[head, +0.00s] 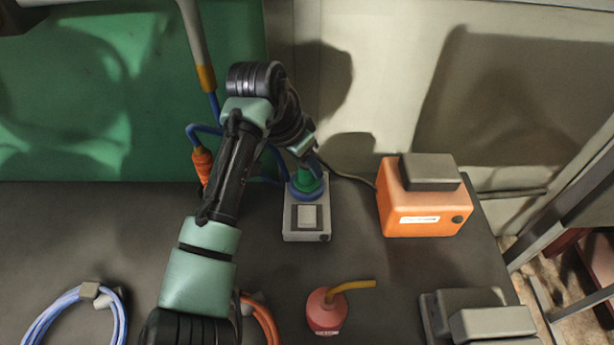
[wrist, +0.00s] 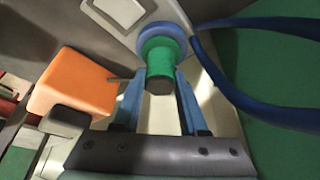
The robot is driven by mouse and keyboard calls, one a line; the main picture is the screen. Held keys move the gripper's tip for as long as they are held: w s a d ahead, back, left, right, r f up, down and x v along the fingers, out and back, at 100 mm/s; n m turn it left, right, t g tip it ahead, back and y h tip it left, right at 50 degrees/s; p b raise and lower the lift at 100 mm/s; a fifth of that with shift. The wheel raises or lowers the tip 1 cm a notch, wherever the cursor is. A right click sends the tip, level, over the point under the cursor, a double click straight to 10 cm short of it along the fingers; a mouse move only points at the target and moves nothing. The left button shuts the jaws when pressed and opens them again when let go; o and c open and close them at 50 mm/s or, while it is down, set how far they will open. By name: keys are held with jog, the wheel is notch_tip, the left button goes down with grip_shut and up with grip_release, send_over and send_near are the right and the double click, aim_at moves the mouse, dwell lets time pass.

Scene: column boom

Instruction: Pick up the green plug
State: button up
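The green plug (head: 304,182) stands upright in a blue ring on the grey switch box (head: 290,224). In the wrist view the green plug (wrist: 158,58) points toward my gripper (wrist: 160,76), with its dark end facing the camera. My gripper is open, with one blue finger on each side of the plug's near end. A narrow gap seems to show beside each fingertip; I cannot tell whether either touches. In the head view my gripper (head: 311,168) is just above the plug and partly hides it.
An orange box (head: 415,213) with a grey block on top stands to the right. A blue cable (head: 268,157) runs close on the left. A red oil can (head: 325,312), coiled cables (head: 75,294) and grey blocks (head: 492,322) lie in front. A green panel (head: 150,110) stands behind.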

grip_shut()
jog(key=shift+r, duration=0.1)
notch_tip(320, 180, up, 9)
jog(key=shift+r, duration=0.2)
jog(key=shift+r+p, duration=2.45)
jog(key=shift+r, duration=0.3)
